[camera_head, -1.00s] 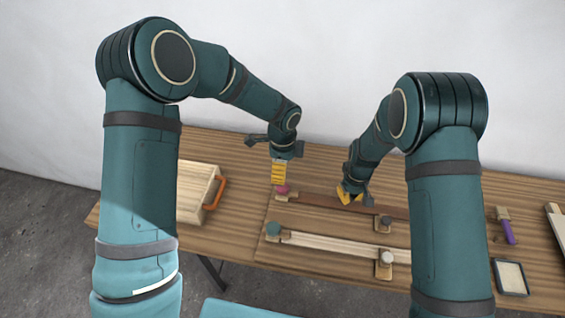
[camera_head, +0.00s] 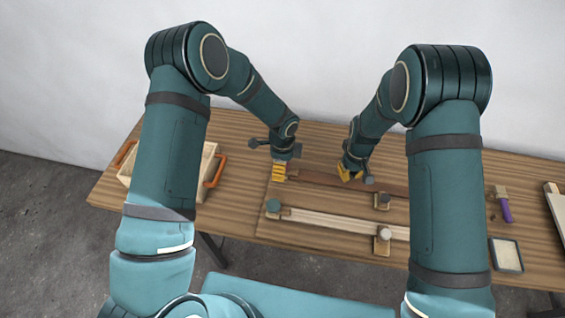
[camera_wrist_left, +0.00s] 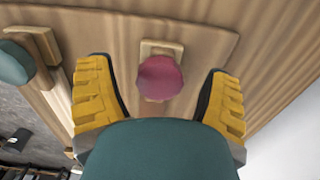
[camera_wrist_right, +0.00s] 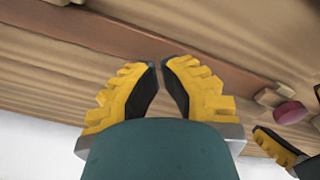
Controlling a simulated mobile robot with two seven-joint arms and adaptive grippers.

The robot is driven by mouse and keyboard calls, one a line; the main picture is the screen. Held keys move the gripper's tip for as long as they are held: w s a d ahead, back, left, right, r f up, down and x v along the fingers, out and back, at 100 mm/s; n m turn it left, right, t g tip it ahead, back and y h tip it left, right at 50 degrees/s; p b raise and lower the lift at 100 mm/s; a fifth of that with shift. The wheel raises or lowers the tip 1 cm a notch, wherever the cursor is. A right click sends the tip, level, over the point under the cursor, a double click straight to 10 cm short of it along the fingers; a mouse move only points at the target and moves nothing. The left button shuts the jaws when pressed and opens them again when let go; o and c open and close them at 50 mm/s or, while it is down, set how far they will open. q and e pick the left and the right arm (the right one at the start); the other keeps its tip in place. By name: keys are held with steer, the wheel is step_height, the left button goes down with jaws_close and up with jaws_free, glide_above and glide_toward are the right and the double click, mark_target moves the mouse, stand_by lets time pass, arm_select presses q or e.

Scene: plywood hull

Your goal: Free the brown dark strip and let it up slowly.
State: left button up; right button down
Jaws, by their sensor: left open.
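The brown dark strip (camera_head: 315,178) lies along the table board, behind a pale strip (camera_head: 325,219). A red knob on a small wooden block (camera_wrist_left: 160,77) is at its left end; a dark knob (camera_head: 382,198) is near its right part. My left gripper (camera_head: 279,174) is open, pointing down, with a finger on each side of the red knob, not visibly touching it. My right gripper (camera_head: 349,174) is shut, its tips close together at the brown strip, which also shows in the right wrist view (camera_wrist_right: 110,38). Whether the tips press on the strip cannot be told.
A wooden box with orange handles (camera_head: 209,160) stands left. A purple-handled brush (camera_head: 504,210) and a dark-rimmed tray (camera_head: 491,254) lie right.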

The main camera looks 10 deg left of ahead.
arm_select(q)
steer(key=c, duration=1.3)
arm_select(e)
steer(key=shift+f, duration=0.15)
steer(key=shift+f, duration=0.6)
steer(key=shift+f, duration=0.15)
steer(key=shift+f, duration=0.5)
steer(key=shift+f, duration=0.25)
